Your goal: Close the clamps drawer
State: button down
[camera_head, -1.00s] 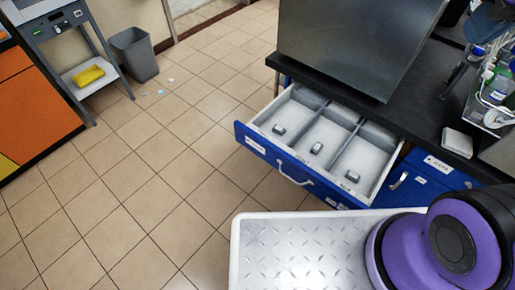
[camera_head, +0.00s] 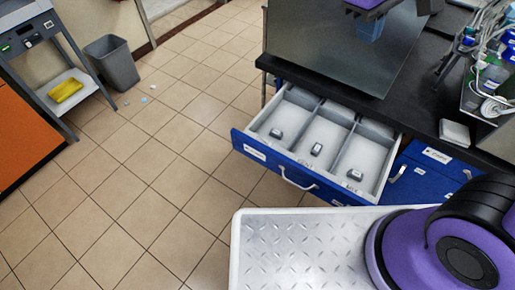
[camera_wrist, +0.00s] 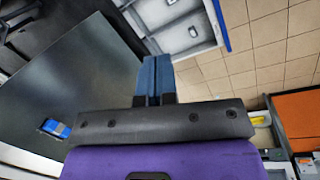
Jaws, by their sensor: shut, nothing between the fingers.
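The clamps drawer (camera_head: 322,187) is pulled open below the black bench top, its blue front facing the lower left. It has white compartments, several small grey clamps inside, and a pale loop handle (camera_head: 297,179) on the front. In the wrist view the open drawer (camera_wrist: 183,14) lies at the top, beyond my fingertips. My gripper (camera_head: 369,30) is at the top of the head view, above the bench and apart from the drawer. In the wrist view its two blue fingers (camera_wrist: 154,72) are together and hold nothing.
Other blue drawers (camera_head: 424,178) are shut to the right. A rack of bottles (camera_head: 490,80) stands at the right.

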jog(key=a+f+n+t+h, duration=0.2)
jog(key=a+f+n+h, duration=0.6)
jog(key=a+f, duration=1.3)
jog(key=s+a+f+n+t+h, duration=0.1)
jog(key=s+a+f+n+t, duration=0.15)
jog(key=f, duration=0.45)
jog(key=s+a+f+n+t+h, duration=0.1)
jog(key=s+a+f+n+t, duration=0.1)
jog(key=f+n, duration=0.35)
jog(key=n+t+y, duration=0.2)
jog(key=n+t, duration=0.4)
jog(key=t, duration=0.2)
send_near(261, 157)
jog(key=x, duration=0.7)
jog(key=shift+w+d, duration=0.1)
jog(key=shift+d, duration=0.15)
